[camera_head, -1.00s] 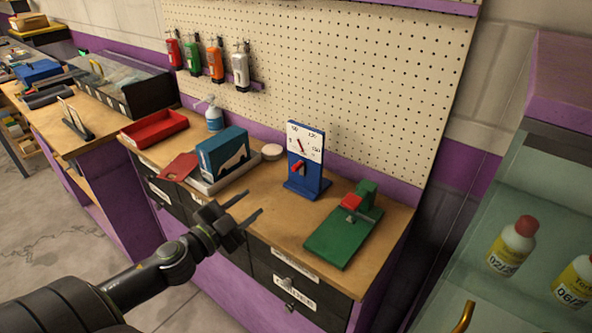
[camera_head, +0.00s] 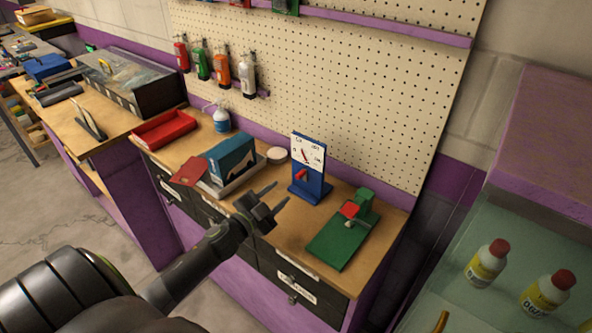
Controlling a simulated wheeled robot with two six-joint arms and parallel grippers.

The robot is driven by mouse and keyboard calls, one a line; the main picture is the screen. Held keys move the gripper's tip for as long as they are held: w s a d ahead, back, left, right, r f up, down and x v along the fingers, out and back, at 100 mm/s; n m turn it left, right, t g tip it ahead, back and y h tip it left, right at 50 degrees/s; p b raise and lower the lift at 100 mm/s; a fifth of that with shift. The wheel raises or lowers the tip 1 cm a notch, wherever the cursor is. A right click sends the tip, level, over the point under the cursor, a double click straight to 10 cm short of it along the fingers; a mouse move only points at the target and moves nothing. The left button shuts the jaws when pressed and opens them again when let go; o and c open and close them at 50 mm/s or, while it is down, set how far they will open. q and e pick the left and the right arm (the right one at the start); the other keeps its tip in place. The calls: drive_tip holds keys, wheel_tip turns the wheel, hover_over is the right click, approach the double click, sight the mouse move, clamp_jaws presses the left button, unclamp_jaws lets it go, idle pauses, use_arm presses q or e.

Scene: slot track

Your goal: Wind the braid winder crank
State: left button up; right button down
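The braid winder appears to be the blue upright stand (camera_head: 311,183) with a white dial face (camera_head: 308,151) on the wooden bench. A small red crank or knob (camera_head: 301,175) sits on its front, below the dial. My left gripper (camera_head: 280,196) is open and empty. It is to the left of the blue stand and in front of it, apart from it, over the bench's front part. My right gripper is not in view.
A green board with a red block (camera_head: 340,235) lies right of the stand. A blue box (camera_head: 231,157), a red tray (camera_head: 163,129), a spray bottle (camera_head: 221,121) and a round white tin (camera_head: 277,155) are left. A glass cabinet with bottles (camera_head: 488,262) stands right.

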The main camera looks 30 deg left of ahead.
sight(297, 178)
use_arm(q)
drive_tip(key=w, duration=0.5)
drive_tip(key=w+p, duration=0.1)
drive_tip(key=w, duration=0.2)
drive_tip(key=shift+w+d, duration=0.35)
clamp_jaws()
